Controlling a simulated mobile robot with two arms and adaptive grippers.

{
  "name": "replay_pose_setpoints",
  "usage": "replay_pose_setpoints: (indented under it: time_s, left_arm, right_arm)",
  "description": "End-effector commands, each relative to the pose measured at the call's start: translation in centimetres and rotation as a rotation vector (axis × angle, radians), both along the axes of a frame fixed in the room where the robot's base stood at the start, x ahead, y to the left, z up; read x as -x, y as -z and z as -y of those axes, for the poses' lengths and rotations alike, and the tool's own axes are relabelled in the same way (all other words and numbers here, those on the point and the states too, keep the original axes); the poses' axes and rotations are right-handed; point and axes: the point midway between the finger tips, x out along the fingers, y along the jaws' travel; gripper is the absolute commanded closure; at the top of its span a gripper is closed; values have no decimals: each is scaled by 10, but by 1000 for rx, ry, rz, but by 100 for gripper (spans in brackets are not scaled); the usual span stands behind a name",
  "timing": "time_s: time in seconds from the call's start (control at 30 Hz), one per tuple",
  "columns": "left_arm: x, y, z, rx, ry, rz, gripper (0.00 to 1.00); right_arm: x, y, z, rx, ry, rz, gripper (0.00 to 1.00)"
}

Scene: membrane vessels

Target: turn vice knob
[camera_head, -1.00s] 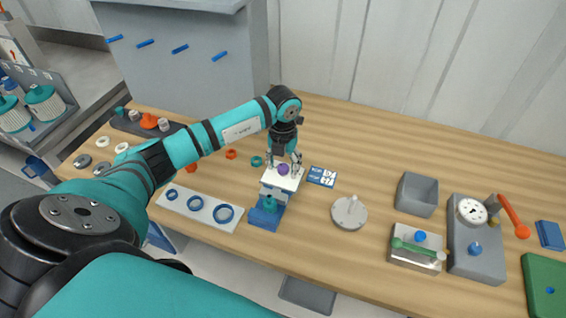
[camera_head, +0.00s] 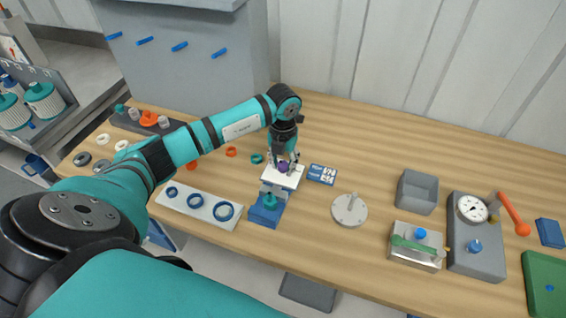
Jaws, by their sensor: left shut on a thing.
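The vice stands near the table's front edge, with a blue base (camera_head: 264,214), a teal part (camera_head: 270,201) low on its front and a white top plate (camera_head: 278,181). A small purple knob (camera_head: 284,168) sits on the white plate. My left gripper (camera_head: 285,165) points down over the plate and is shut on the purple knob, its fingers at the knob's sides. The fingers hide part of the knob. My right gripper is not in view.
A white board with blue rings (camera_head: 198,207) lies left of the vice. Farther right are a grey box (camera_head: 417,193) and a grey gauge block (camera_head: 476,250).

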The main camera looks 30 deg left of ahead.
Motion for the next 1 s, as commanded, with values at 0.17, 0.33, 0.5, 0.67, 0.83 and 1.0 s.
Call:
replay_pose_setpoints:
  time_s: [0.17, 0.33, 0.5, 0.67, 0.83, 1.0]
  left_arm:
    - [-1, 2, -1, -2, 71, 3, 100]
    - [-1, 3, -1, -2, 195, 4, 100]
    - [-1, 4, -1, -2, 352, 3, 100]
    - [-1, 3, -2, -3, 505, 3, 100]
    - [-1, 3, -1, -2, 667, 4, 100]
    - [-1, 3, -1, -3, 827, 3, 100]
  right_arm:
    - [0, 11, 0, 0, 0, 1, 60]
    - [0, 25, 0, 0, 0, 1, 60]
    - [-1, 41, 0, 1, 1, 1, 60]
    - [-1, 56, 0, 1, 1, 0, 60]
    - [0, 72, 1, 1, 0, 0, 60]
    - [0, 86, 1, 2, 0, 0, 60]
